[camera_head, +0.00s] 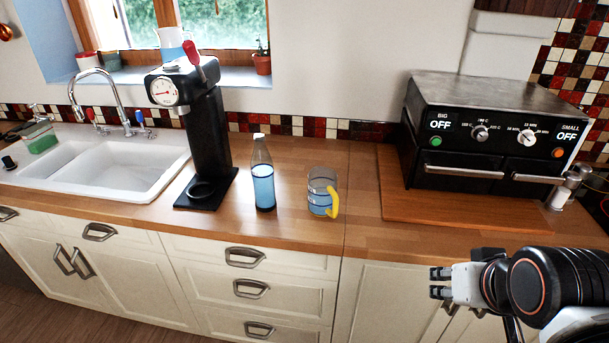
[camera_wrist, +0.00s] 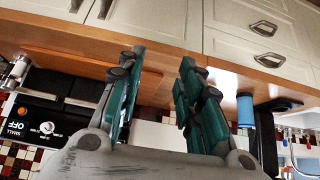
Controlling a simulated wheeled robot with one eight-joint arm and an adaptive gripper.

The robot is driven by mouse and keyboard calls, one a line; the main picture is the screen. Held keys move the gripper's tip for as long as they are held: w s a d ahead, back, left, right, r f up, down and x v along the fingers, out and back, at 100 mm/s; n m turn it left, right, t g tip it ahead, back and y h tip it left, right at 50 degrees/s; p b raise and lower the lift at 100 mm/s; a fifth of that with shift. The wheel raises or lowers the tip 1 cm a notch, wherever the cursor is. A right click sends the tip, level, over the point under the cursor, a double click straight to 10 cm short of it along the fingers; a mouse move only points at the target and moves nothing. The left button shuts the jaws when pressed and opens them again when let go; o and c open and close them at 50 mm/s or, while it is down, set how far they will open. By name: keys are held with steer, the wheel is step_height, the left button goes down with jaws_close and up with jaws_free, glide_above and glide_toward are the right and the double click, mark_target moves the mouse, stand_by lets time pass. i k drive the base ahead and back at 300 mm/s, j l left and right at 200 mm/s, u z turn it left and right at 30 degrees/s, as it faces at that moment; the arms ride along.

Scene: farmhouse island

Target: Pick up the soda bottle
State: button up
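The soda bottle (camera_head: 263,185) stands upright on the wooden counter, clear with a blue lower part and a pale cap. It is between the black coffee machine and a glass mug. In the wrist view, which is upside down, a blue cylinder that looks like the bottle (camera_wrist: 245,109) shows to the right of the fingers. My gripper (camera_head: 440,282) is at the lower right of the head view, in front of the cabinets and well to the right of the bottle. Its fingers (camera_wrist: 158,95) are spread apart with nothing between them.
A mug with a yellow handle (camera_head: 322,192) stands just right of the bottle. The black coffee machine (camera_head: 205,140) is close on its left. A black oven (camera_head: 490,135) sits on a wooden board at right. A sink (camera_head: 110,170) is at left. The counter before the bottle is clear.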

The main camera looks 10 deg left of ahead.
mark_target(263, 174)
steer(key=l+u, duration=0.1)
steer(key=u, duration=0.3)
steer(key=i+l+u, duration=0.1)
steer(key=u, duration=0.25)
steer(key=l+u, duration=0.1)
steer(key=u, duration=0.3)
